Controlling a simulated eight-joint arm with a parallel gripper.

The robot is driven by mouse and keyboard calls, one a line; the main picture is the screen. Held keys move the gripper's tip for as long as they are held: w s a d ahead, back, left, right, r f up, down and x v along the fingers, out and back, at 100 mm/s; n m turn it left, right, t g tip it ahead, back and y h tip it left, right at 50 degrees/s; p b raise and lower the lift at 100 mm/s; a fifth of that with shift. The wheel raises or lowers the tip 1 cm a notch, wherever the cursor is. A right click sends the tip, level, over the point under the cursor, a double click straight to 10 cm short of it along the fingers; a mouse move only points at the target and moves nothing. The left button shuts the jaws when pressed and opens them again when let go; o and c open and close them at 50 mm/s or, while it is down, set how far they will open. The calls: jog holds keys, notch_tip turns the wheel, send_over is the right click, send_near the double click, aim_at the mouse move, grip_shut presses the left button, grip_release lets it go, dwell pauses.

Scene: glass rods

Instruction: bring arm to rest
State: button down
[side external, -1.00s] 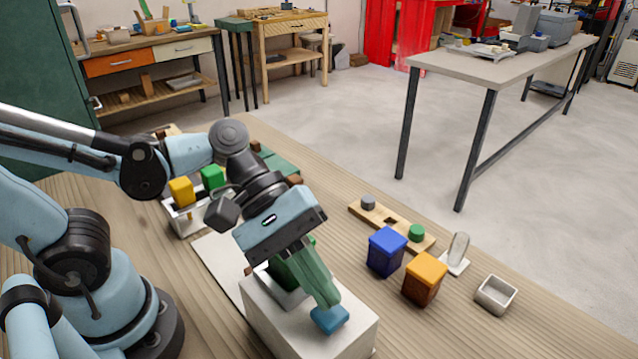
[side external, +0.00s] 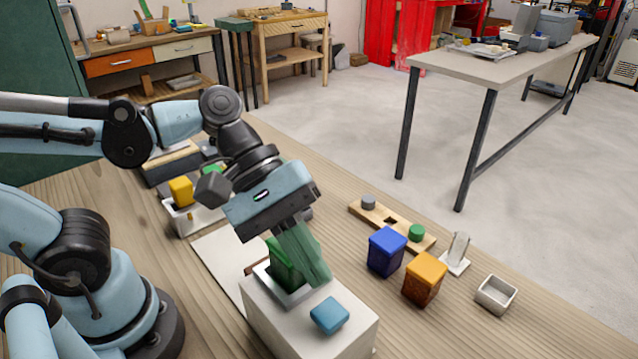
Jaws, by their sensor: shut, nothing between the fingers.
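My gripper (side external: 316,279) has a pale blue body and greenish, see-through fingers pointing down. Its fingers are shut and empty. They hang over the white block (side external: 296,332) on the wooden table, in front of a green piece (side external: 280,262) set in a grey holder on that block and partly hiding it. A small blue rounded piece (side external: 330,315) sits on the block's near right top, apart from the fingertips.
Right of the block stand a blue-topped box (side external: 387,250), an orange-topped box (side external: 424,278), a wooden strip with pegs (side external: 398,226), an upright pale piece on a base (side external: 458,252) and a small open tray (side external: 496,294). A white rack (side external: 180,217) holds yellow and green blocks behind left.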

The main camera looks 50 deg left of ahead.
jog(key=n, duration=0.1)
jog(key=w+n+t, duration=0.2)
jog(key=shift+w+d+f+y, duration=0.25)
jog(key=shift+f+y, duration=0.15)
jog(key=shift+w+d+n+t, duration=0.1)
jog(key=shift+w+n+t, duration=0.9)
jog(key=shift+w+n, duration=0.1)
jog(key=w+a+f+m+t+y, duration=0.1)
jog(key=a+m+y, duration=0.3)
jog(key=a+m, duration=0.3)
jog(key=w+a+f+m+t+y, duration=0.1)
jog(key=a+m+y, duration=0.3)
jog(key=a+m, duration=0.4)
jog(key=w+a, duration=0.1)
jog(key=a, duration=0.3)
jog(key=shift+f, duration=0.15)
jog(key=shift+d, duration=0.1)
